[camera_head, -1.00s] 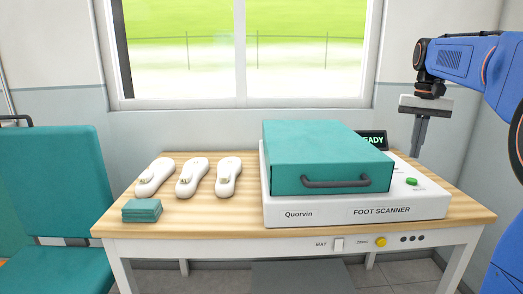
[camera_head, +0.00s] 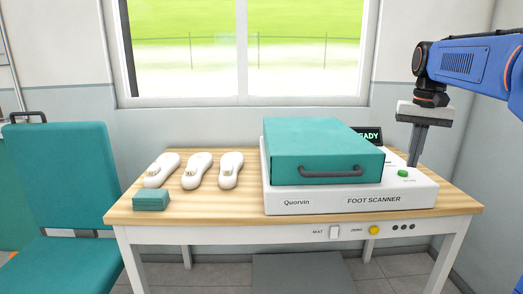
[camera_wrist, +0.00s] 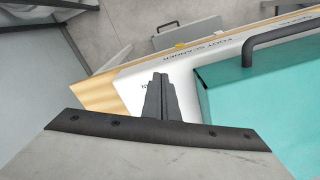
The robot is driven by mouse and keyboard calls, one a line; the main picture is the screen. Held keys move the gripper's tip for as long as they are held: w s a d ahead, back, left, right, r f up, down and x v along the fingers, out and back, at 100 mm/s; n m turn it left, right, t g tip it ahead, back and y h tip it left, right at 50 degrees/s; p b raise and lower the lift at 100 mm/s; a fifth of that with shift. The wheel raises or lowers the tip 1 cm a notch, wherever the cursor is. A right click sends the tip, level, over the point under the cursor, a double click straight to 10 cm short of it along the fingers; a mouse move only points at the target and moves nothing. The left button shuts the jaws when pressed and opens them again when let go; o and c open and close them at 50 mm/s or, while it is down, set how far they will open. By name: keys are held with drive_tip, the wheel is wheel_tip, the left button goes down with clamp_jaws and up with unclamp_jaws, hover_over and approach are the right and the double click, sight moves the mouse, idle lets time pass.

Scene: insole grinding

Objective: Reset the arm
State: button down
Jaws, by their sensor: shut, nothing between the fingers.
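My gripper (camera_head: 414,163) points down at the right end of the foot scanner, above its right side, near the green button (camera_head: 403,173). Its fingers are together with nothing between them. The wrist view shows the closed fingers (camera_wrist: 160,97) over the white scanner body. The foot scanner (camera_head: 330,203) stands on the right part of the table, with a teal lid (camera_head: 318,143) that has a dark handle. A small screen (camera_head: 372,135) behind it reads "READY", partly hidden by the lid.
The wooden table (camera_head: 225,207) also holds three white foot-shaped devices (camera_head: 195,171) and a teal block (camera_head: 151,201). A teal chair (camera_head: 60,180) stands at the left. A yellow knob (camera_head: 374,230) and a white switch are on the table front. A window is behind.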

drive_tip(key=s+a+f+n+t, duration=0.1)
drive_tip(key=s+a+f, duration=0.3)
drive_tip(key=s+f, duration=0.3)
drive_tip(key=s+a+f+n+t, duration=0.1)
drive_tip(key=s+a+f, duration=0.3)
drive_tip(key=s+f, duration=0.4)
drive_tip(key=s+a+f+n+t, duration=0.2)
drive_tip(key=s+a+f, duration=0.2)
drive_tip(key=s+f, duration=0.3)
drive_tip(key=s, duration=0.4)
drive_tip(key=shift+s+a+f+n, duration=0.15)
drive_tip(key=shift+s+a+n, duration=0.15)
drive_tip(key=shift+a+n, duration=0.1)
drive_tip(key=c, duration=2.5)
unclamp_jaws()
